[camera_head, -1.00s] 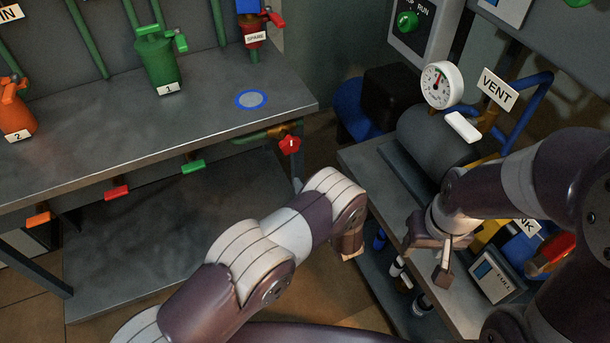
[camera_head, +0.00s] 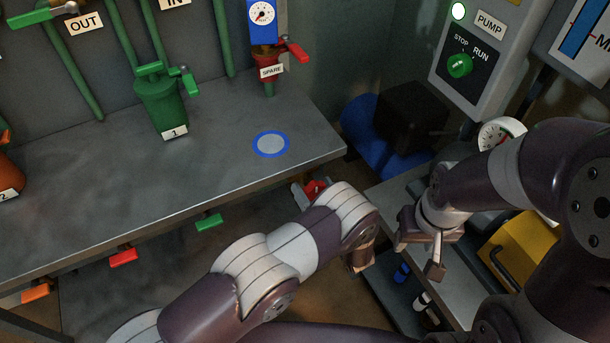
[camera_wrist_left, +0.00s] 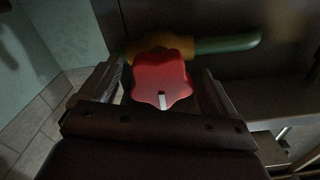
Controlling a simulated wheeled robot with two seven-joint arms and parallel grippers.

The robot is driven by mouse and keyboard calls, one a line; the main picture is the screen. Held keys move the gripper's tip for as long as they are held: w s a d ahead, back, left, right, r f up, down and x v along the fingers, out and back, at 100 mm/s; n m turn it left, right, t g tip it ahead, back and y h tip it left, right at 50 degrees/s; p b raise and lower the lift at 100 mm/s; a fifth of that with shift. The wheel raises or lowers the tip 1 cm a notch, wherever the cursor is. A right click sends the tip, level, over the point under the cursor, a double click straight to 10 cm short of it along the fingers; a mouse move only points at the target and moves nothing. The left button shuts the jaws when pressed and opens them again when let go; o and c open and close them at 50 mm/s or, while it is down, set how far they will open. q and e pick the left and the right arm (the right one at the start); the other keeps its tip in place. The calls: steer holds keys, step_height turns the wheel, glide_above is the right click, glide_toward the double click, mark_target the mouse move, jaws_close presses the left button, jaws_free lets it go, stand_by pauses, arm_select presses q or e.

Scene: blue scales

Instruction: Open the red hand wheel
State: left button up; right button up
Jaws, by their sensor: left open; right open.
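The red hand wheel (camera_head: 316,188) sits under the right end of the workbench, mostly hidden by my left arm. In the left wrist view the lobed red wheel (camera_wrist_left: 160,84) shows a white mark near its lower edge. It is in front of a brass fitting (camera_wrist_left: 185,46) on a green pipe. My left gripper (camera_wrist_left: 161,70) is open, with one finger on each side of the wheel. I cannot tell whether the fingers touch it. My right gripper (camera_head: 420,256) is open and empty, above the lower right bench.
The metal workbench (camera_head: 215,135) carries a green valve (camera_head: 160,105) and a red spare valve (camera_head: 267,72). Green (camera_head: 208,221), red (camera_head: 123,256) and orange (camera_head: 36,291) handles stick out below its front edge. A yellow case (camera_head: 520,250) stands on the right bench (camera_head: 460,290).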

arm_select(q)
steer(key=shift+w, duration=0.1)
steer(key=c, duration=1)
steer(key=shift+o, duration=0.2)
